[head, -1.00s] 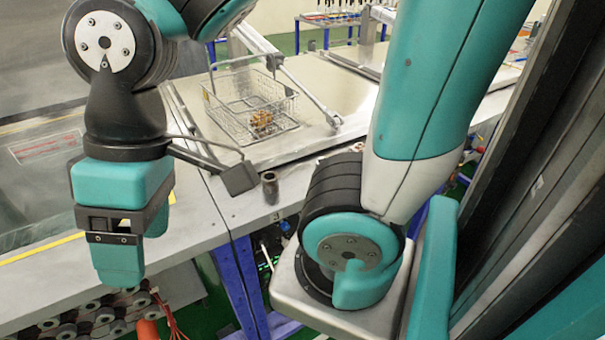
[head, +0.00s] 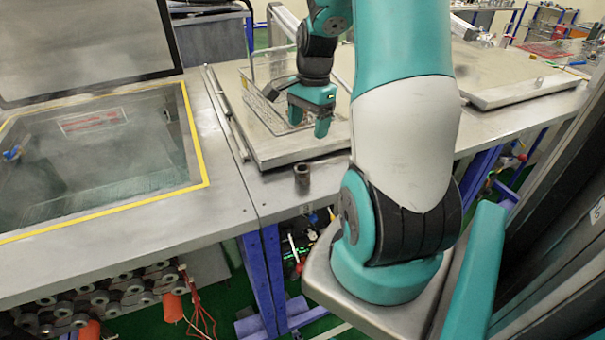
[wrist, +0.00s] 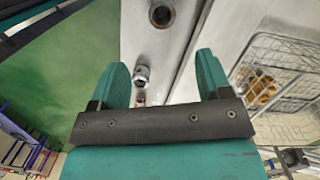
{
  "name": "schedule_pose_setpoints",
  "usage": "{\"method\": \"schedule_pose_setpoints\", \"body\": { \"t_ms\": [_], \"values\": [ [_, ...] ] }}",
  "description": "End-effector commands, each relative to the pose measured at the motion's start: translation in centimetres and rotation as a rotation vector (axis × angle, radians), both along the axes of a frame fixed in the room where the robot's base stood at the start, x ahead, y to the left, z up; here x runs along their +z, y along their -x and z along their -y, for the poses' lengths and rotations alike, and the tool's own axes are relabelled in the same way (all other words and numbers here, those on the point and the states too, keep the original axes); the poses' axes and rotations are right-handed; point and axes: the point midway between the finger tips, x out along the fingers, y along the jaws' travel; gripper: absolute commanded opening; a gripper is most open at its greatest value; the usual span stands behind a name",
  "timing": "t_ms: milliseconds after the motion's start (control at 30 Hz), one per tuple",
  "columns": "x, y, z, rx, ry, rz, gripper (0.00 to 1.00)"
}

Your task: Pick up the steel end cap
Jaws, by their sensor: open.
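A small shiny steel piece (wrist: 141,72), which looks like the end cap, sits near the bench's front edge in the wrist view. It appears between my open fingers, closer to the left one. I cannot make it out in the head view, where my arm covers part of that bench. My gripper (head: 309,122) is open and empty, pointing down above the bench in front of the wire basket. Both fingers of my gripper (wrist: 162,62) show in the wrist view, apart from the steel piece.
A dark hollow cylinder (head: 302,174) stands near the bench edge, and also shows in the wrist view (wrist: 161,13). A wire basket (head: 262,98) with brownish parts (wrist: 262,87) stands behind. An open glass-topped tank (head: 190,135) with a yellow rim is at left.

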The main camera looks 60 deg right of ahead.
Motion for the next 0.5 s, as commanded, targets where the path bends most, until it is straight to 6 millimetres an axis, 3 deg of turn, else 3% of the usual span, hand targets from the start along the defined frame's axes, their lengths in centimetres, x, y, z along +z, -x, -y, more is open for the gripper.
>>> {"method": "schedule_pose_setpoints", "body": {
  "t_ms": [300,500],
  "values": [
    [-6.7,-0.1,-0.9,0.003,-0.003,-0.003,0.71],
    [-8.4,-0.2,-1.1,0.004,0.0,0.0,0.71]
  ]
}}
